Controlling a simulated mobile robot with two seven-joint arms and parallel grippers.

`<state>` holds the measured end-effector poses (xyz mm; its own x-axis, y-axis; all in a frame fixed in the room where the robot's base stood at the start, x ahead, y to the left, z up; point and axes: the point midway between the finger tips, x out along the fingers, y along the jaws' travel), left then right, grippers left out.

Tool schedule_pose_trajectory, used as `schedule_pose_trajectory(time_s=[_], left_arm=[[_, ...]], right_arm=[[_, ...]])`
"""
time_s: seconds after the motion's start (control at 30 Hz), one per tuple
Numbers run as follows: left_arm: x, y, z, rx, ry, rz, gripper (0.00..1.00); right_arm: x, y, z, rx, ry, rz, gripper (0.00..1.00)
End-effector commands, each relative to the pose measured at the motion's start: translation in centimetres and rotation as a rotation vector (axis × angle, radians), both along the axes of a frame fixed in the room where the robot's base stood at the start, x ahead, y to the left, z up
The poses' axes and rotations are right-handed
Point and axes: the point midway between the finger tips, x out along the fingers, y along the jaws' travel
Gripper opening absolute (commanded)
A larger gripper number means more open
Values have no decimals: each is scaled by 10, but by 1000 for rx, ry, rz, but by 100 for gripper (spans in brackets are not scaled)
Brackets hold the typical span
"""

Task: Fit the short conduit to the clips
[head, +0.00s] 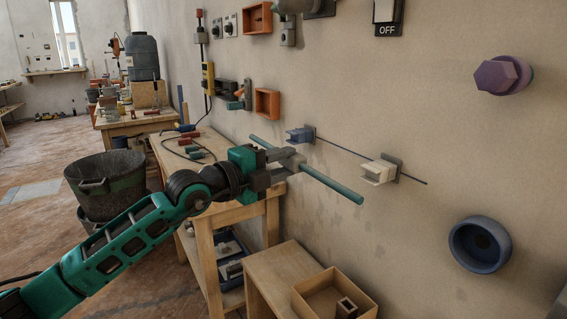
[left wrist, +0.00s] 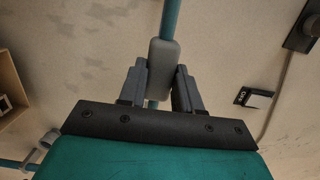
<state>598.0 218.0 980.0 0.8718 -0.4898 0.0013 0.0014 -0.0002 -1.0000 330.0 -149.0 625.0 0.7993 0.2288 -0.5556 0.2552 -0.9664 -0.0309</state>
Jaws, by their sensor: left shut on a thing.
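The short conduit (head: 333,183) is a teal rod with a grey block at its middle. My left gripper (head: 287,160) is shut on that block and holds the rod out in front of the wall. The rod slopes down to the right in the head view. In the left wrist view the grey block (left wrist: 163,68) sits between the fingers, with the rod (left wrist: 171,17) running through it. A blue clip (head: 299,135) and a white clip (head: 378,171) are fixed on the wall along a dark line. The rod appears apart from both. My right gripper is out of view.
A wooden workbench (head: 186,152) with tools stands behind my left arm. A low wooden table (head: 279,275) and an open wooden box (head: 322,296) lie below. A purple knob (head: 500,76) and a blue round fitting (head: 480,246) stick out from the wall at the right.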

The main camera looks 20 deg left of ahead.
Motion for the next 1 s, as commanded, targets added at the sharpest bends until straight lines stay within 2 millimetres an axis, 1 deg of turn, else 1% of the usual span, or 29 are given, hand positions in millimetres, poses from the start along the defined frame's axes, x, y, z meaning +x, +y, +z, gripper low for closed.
schedule_pose_trajectory(time_s=[0.13, 0.4, 0.63, 0.8, 1.0], left_arm=[[-2, 0, 0, -8, -2, -3, 2], [21, -18, 3, -8, -4, -4, 2], [37, -29, 1, -6, -4, -2, 2], [42, -34, 0, -3, -4, -2, 2], [43, -34, 0, -2, -4, -2, 2]], right_arm=[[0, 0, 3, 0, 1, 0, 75], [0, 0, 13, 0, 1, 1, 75], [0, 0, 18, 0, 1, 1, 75], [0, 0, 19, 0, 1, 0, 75], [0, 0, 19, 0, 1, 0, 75]])
